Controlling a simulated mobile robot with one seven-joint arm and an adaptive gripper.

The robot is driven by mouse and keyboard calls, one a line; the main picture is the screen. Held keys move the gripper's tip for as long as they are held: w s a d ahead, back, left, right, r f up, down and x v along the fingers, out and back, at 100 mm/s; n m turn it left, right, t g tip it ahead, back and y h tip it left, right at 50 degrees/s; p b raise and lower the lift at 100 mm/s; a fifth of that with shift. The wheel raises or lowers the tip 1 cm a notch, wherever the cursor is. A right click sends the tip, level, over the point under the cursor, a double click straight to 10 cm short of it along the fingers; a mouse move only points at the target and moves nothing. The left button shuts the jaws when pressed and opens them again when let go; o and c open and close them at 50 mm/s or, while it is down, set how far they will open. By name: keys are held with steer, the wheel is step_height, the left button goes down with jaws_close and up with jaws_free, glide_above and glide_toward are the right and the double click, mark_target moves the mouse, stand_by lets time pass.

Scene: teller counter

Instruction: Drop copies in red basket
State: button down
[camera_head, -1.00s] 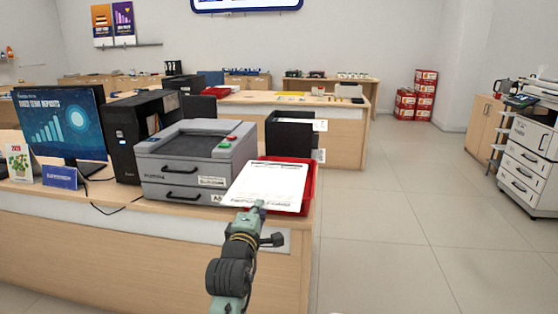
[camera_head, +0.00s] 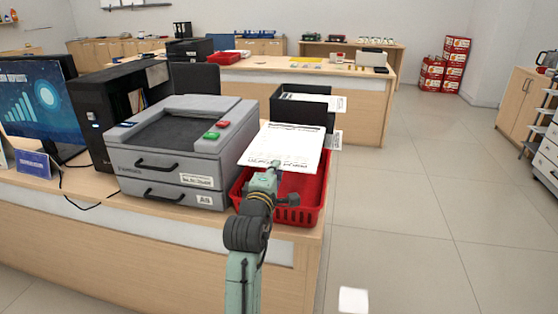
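The white printed copies (camera_head: 284,142) are at the end of my gripper (camera_head: 272,168), tilted above the red basket (camera_head: 308,205). My gripper's fingers meet the near edge of the copies and seem shut on it, though the fingertips are small in view. The red basket sits on the counter's right end, and its right and front walls show. The copies and my arm hide its back and part of its inside. A white patch (camera_head: 353,300), perhaps a sheet, shows on the floor at the bottom.
A grey printer (camera_head: 180,150) with green and red buttons stands left of the basket. A black tray (camera_head: 300,107) with paper stands behind it. A black computer tower (camera_head: 110,115) and a monitor (camera_head: 40,105) are further left. The floor at the right is open.

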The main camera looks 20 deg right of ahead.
steer(key=shift+f+b, duration=2.25)
steer(key=shift+f, duration=0.2)
steer(key=c, duration=1.7)
jaws_free()
steer(key=v, duration=1.2)
